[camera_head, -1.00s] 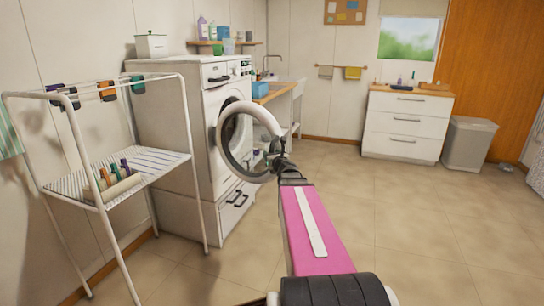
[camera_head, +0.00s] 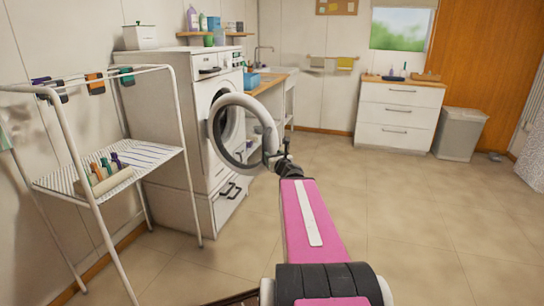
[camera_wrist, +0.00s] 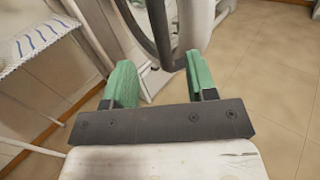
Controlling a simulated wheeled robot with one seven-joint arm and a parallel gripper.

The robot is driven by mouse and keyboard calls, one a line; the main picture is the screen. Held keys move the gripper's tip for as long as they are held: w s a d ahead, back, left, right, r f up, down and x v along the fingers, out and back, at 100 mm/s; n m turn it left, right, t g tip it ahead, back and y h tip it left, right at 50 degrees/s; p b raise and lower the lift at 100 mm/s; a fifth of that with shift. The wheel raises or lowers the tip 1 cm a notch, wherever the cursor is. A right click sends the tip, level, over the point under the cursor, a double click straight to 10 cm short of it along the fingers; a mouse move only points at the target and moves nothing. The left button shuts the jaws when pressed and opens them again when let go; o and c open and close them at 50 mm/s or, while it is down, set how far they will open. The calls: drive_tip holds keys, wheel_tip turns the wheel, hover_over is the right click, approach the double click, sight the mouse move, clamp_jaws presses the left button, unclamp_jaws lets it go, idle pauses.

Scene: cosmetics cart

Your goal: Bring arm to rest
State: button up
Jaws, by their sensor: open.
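My gripper (camera_wrist: 160,78) has two green fingers, set wide apart with a gap between them. In the wrist view the dark and white rim of the washing machine's round door (camera_wrist: 158,28) shows beyond and between the fingertips; I cannot tell if they touch it. In the head view my pink arm (camera_head: 304,220) reaches forward, and its far end is by the right side of the open door (camera_head: 216,125). The gripper itself is small and partly hidden there. The white washing machine (camera_head: 160,120) stands behind the door.
A white drawer unit (camera_head: 398,118) and a grey bin (camera_head: 459,135) stand at the back right. The tiled floor (camera_head: 400,220) to the right is clear.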

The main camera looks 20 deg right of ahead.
drive_tip(key=s+a+f+n+g+y, duration=0.25)
drive_tip(key=a+f+n+g, duration=0.35)
drive_tip(key=a+n, duration=0.4)
drive_tip(key=s+a+f+n+g+y, duration=0.1)
drive_tip(key=a+f+n+g+y, duration=0.25)
drive_tip(key=a+f+n, duration=0.6)
drive_tip(key=s+f+n+g+h, duration=0.6)
drive_tip(key=s+f+n+g, duration=0.2)
drive_tip(key=n, duration=0.8)
drive_tip(key=shift+s+d+f, duration=0.25)
drive_tip(key=shift+s+f, duration=0.85)
drive_tip(key=shift+s, duration=0.25)
drive_tip(key=shift+g, duration=0.25)
